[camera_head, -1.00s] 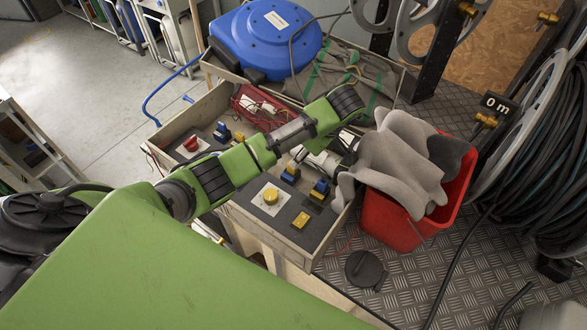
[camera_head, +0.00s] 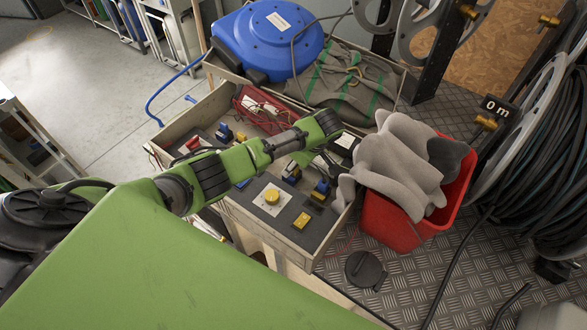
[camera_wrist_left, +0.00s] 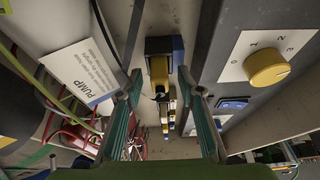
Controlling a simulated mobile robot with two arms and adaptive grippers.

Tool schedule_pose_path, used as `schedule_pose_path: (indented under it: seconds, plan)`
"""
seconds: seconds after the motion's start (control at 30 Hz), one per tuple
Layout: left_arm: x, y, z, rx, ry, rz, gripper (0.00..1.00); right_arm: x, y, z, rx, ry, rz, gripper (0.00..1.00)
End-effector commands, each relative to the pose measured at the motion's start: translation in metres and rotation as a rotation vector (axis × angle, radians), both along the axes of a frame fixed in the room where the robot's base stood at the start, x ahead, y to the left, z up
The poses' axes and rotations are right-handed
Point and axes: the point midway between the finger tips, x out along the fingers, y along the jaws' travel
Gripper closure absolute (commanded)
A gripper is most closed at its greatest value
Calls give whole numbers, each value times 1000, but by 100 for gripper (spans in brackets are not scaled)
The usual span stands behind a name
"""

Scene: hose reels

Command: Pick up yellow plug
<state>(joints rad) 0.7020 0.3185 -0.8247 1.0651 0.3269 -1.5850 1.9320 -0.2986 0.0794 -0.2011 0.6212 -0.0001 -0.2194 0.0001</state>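My left gripper (camera_wrist_left: 160,92) is open in the left wrist view, its two green fingers apart with nothing held. A yellow plug-like piece (camera_wrist_left: 159,70) with a dark top, beside a blue part, shows beyond and between the fingertips; I cannot tell its distance. In the head view the left gripper hangs over the wooden control box (camera_head: 228,206), with its fingertips partly hidden. I cannot tell which yellow piece is the plug. My right gripper is not in view.
A yellow knob (camera_head: 271,196) is on the panel, and a PUMP card (camera_wrist_left: 82,70) and red cables lie in the box. A red bucket (camera_head: 397,224) with grey cloth stands right of the box. A blue reel (camera_head: 265,38) stands behind.

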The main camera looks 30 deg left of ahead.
Motion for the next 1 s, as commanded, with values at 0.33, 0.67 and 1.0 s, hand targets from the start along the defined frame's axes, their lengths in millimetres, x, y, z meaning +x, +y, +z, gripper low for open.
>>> schedule_pose_path:
  seconds: [0.33, 0.67, 1.0]
  plan:
    - [0, 0, 0, 0, 0, 0, 100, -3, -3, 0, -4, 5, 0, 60]
    - [0, 0, 6, 0, 0, 0, 100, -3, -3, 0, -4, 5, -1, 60]
    - [-11, 0, 43, -1, 1, -1, 100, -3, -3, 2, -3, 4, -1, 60]
